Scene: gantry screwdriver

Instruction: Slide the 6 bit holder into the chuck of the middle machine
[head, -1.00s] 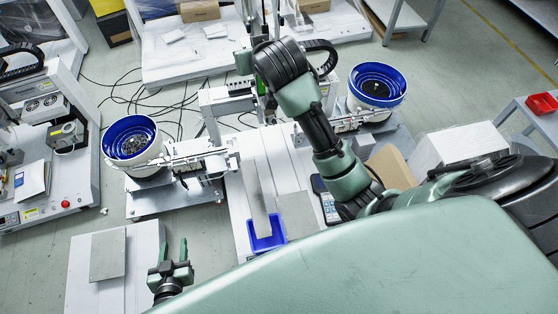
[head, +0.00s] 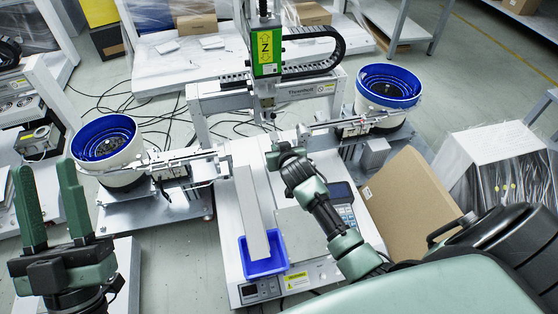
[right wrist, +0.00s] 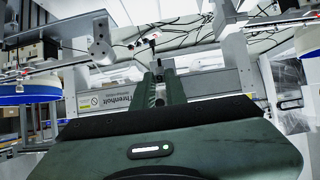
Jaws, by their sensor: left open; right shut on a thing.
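The middle machine (head: 318,88) is a white gantry with a green Z-axis unit (head: 266,52) at its centre. Its chuck is at the lower end of the Z-axis, too small to make out clearly. My right arm reaches up to just below that spindle in the head view. In the right wrist view my right gripper (right wrist: 161,76) is shut on a small, thin dark piece, apparently the 6 bit holder (right wrist: 159,92), largely hidden between the fingers. Whether it touches the chuck cannot be told. My left gripper (head: 46,170) is open and empty at the left.
Blue bowl feeders stand left (head: 103,140) and right (head: 388,88) of the machine, with rails leading inward. A blue bin (head: 262,266) sits at the machine's front. A cardboard sheet (head: 408,205) leans at the right. Cables lie on the floor behind.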

